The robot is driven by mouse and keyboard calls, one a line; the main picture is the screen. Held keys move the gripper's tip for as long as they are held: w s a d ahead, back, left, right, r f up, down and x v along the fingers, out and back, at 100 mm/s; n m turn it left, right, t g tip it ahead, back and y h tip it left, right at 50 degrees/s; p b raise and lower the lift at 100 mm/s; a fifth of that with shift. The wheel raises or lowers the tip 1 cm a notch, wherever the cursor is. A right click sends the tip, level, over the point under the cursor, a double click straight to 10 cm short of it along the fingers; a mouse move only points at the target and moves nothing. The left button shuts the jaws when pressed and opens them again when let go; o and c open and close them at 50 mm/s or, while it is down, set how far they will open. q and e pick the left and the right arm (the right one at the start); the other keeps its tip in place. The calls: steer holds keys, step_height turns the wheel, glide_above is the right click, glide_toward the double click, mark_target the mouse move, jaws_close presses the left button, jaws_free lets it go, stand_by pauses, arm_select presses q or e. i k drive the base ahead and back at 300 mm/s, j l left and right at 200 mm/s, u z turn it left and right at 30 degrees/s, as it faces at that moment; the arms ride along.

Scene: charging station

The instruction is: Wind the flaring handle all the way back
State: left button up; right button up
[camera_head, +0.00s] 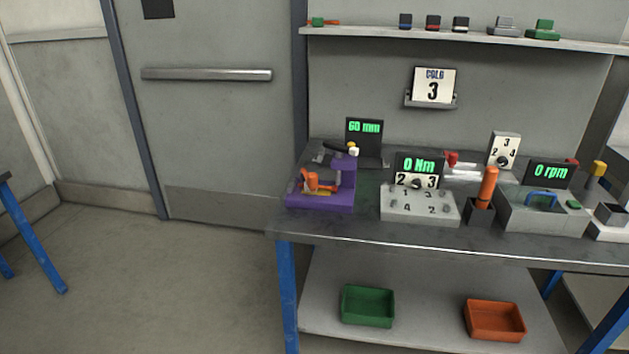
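A purple bench tool (322,197) stands at the left end of the workbench. It has an orange part (316,182) low at the front and a purple upright. A dark bar with a pale knob (353,151) shows at its top, near a screen (364,131) reading 60 mm. I cannot tell for sure which part is the flaring handle, or how far it is wound. Neither of my grippers is in view.
The metal workbench (340,232) also holds a numbered grey block (418,207), an orange-handled tool (489,186) in a holder and a grey unit (540,215). A green bin (368,306) and an orange bin (494,320) sit below. The floor at left is clear.

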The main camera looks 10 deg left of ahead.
mark_target(339, 148)
steer(key=i+j+u, duration=0.15)
steer(key=i+u, duration=0.75)
steer(key=i, duration=0.1)
